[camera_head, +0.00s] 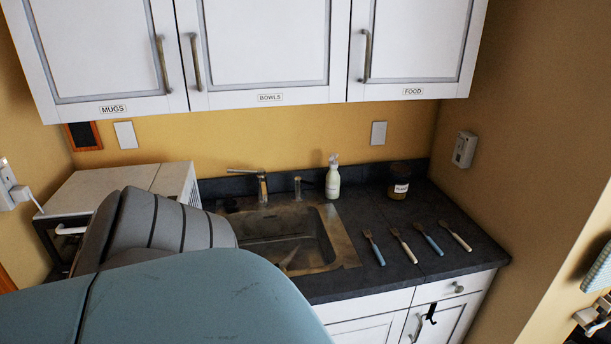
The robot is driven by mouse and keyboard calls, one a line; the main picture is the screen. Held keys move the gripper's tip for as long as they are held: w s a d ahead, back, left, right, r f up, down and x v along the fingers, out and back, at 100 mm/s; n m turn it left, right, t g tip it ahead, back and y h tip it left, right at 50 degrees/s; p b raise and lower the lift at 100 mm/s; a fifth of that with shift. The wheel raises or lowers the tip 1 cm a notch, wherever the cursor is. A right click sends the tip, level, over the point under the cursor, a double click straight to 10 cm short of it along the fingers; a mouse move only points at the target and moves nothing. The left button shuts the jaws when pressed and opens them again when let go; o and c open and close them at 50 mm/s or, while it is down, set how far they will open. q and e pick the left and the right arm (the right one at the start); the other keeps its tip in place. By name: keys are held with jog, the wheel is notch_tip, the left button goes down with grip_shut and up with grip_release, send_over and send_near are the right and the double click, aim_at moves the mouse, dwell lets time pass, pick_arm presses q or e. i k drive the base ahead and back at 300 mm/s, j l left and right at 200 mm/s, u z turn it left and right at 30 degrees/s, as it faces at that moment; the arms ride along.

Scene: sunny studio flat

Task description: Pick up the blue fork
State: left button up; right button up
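Two forks with blue handles lie on the dark countertop (345,284) right of the sink. One blue fork (374,248) is the leftmost of the row, and the other blue fork (428,239) is third from the left. A cream-handled fork (403,245) lies between them, and another cream-handled fork (455,235) is at the right end. The forks lie apart, roughly parallel, handles toward the front edge. A large teal and grey arm link of mine fills the lower left. I see neither gripper clearly, and nothing touches the forks.
A metal sink (345,246) with a faucet (262,187) is left of the forks. A soap bottle (333,178) and a dark labelled jar (399,181) stand behind them. White upper cabinets (265,45) hang above. A white appliance (110,188) stands left. A wall closes the right side.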

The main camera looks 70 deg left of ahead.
aim_at(378, 253)
jog(key=u, duration=1.6)
